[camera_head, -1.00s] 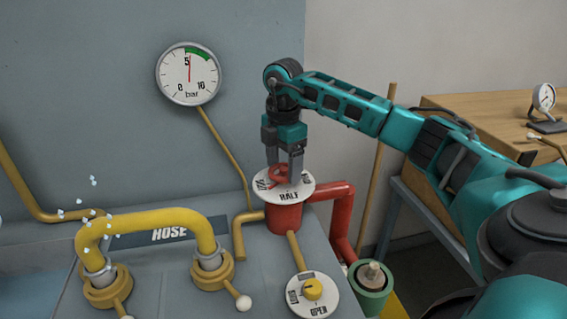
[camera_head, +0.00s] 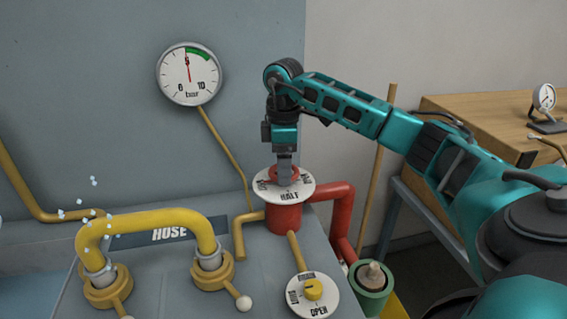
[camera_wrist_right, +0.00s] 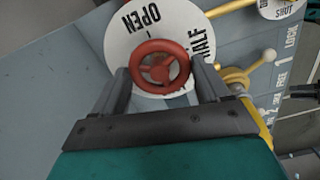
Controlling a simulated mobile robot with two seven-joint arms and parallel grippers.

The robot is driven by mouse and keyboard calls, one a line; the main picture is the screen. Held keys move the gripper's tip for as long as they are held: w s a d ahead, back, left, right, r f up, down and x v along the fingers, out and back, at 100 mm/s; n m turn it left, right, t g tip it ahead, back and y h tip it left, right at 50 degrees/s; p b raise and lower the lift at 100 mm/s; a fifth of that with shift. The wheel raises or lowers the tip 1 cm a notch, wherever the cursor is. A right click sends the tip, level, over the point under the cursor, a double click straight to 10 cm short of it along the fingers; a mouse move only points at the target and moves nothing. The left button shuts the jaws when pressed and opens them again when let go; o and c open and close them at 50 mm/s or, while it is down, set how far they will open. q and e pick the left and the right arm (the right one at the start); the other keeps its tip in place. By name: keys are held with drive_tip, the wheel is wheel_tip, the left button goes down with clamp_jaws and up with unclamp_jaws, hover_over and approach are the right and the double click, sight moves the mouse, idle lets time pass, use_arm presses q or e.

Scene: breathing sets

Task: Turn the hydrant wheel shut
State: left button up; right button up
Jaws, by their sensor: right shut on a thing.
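The red hydrant wheel (camera_head: 296,174) sits above a round white plate (camera_head: 270,195) on the red hydrant (camera_head: 285,220). HALF on the plate faces the head camera. My right gripper (camera_head: 284,180) points straight down and is shut on the wheel, seen nearly edge-on. In the right wrist view the wheel (camera_wrist_right: 160,72) lies between the two fingers, and the plate (camera_wrist_right: 122,38) shows OPEN and HALF. My left gripper is not in view.
A gauge (camera_head: 189,75) on the grey wall has its needle near the top. A yellow hose pipe (camera_head: 150,222) with droplets beside it stands at the left. A smaller dial (camera_head: 312,292) marked OPEN is in front of the hydrant. A red pipe (camera_head: 340,215) runs down at its right.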

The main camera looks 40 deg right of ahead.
drive_tip(key=shift+d, duration=0.1)
idle(0.3)
drive_tip(key=o, duration=1)
drive_tip(key=shift+o, duration=0.2)
wheel_tip(320, 180, up, 13)
drive_tip(key=shift+s, duration=0.1)
idle(0.4)
